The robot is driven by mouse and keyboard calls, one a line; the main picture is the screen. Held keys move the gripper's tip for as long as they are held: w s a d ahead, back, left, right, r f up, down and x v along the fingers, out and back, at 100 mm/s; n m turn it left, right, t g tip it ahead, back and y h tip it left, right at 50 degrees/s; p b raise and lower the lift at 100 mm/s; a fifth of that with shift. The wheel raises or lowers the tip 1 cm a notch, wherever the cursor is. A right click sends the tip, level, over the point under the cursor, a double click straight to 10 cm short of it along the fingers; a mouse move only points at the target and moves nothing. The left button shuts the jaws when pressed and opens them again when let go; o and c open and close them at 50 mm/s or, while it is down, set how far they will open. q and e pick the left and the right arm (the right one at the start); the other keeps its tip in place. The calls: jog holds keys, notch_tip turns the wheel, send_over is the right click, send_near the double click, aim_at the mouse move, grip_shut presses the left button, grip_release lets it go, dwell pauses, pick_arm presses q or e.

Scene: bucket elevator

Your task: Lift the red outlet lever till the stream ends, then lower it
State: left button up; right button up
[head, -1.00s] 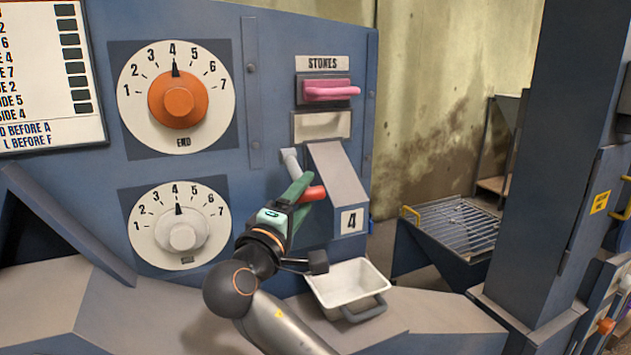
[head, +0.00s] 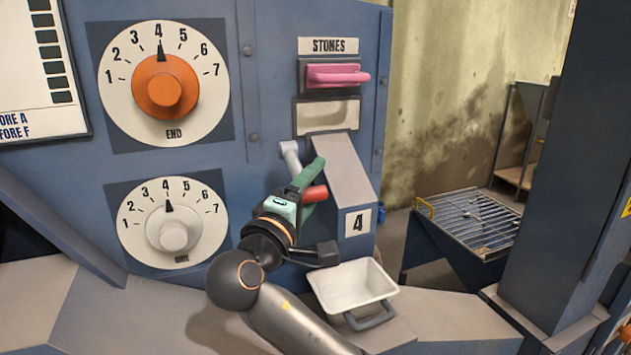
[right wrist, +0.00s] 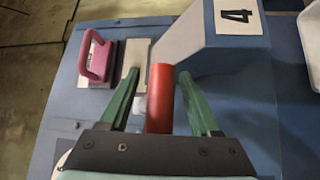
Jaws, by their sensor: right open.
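The red outlet lever (head: 316,193) has a red grip on a grey arm and sits left of the outlet chute (head: 345,170) marked 4. My right gripper (head: 318,178) is at the lever. In the right wrist view the red grip (right wrist: 160,98) lies between the two green fingers (right wrist: 157,85), with a gap on each side, so the gripper is open around it. A white tray (head: 352,285) with a grey handle stands below the chute. No stream shows at the chute. My left gripper is not in view.
A pink handle (head: 335,75) under the STONES label is above the chute. An orange-knob dial (head: 165,88) and a white-knob dial (head: 172,230) are on the blue panel. A grated hopper (head: 472,222) stands at the right.

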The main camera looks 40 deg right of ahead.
grip_shut()
dwell(0.6)
dwell(0.9)
